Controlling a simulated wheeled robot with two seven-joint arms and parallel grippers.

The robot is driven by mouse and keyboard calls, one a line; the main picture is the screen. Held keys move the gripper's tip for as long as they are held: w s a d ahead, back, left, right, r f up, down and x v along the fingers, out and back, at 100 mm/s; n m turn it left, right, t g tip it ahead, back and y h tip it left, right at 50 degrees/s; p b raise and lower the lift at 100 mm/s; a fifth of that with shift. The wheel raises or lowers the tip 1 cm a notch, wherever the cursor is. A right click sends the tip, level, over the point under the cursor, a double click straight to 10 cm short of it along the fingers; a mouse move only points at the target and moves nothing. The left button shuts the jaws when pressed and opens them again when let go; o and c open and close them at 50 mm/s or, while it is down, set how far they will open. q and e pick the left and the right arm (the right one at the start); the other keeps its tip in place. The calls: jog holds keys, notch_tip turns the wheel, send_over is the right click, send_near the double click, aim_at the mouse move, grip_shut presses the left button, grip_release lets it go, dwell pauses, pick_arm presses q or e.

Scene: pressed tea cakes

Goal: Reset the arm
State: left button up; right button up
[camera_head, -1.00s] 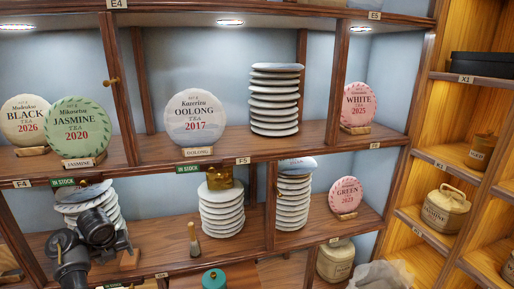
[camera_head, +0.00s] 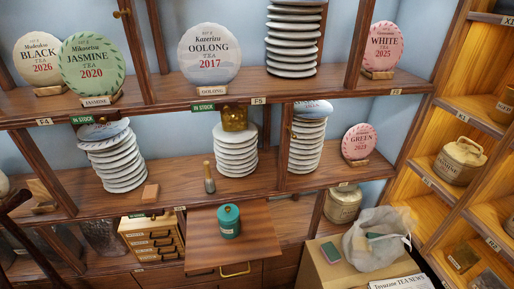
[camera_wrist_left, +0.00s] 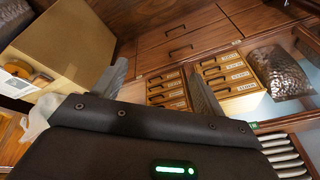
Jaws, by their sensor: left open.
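My left gripper (camera_wrist_left: 157,72) shows in the left wrist view, its two fingers apart with nothing between them. Behind the fingers are a small drawer chest (camera_wrist_left: 222,80) and wooden drawers. In the head view I do not see the left gripper. My right gripper is in neither view.
Shelves hold the Oolong tea cake (camera_head: 209,53), the Jasmine cake (camera_head: 92,66) and stacks of pale cakes (camera_head: 237,155). A teal canister (camera_head: 229,221) stands on a pulled-out wooden board (camera_head: 258,245). A cardboard box (camera_head: 318,272) carries a grey bag (camera_head: 372,250).

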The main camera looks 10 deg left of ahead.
pick_arm(q)
jog(key=s+d+f+n+g+b, duration=0.15)
jog(key=f+b, duration=0.25)
jog(key=f, duration=1.3)
jog(key=s+f+b, duration=0.3)
jog(key=f+b, duration=0.1)
jog(key=f, duration=1.2)
jog(key=s+a+f+b, duration=0.1)
jog(key=s+f+b, duration=0.2)
jog(key=s+f, duration=0.5)
jog(key=s+a+f+g+b, duration=0.1)
jog(key=s+f+b, duration=0.2)
jog(key=s+f, duration=0.5)
notch_tip(320, 180, down, 6)
jog(key=shift+a+r, duration=0.1)
jog(key=shift+a, duration=0.25)
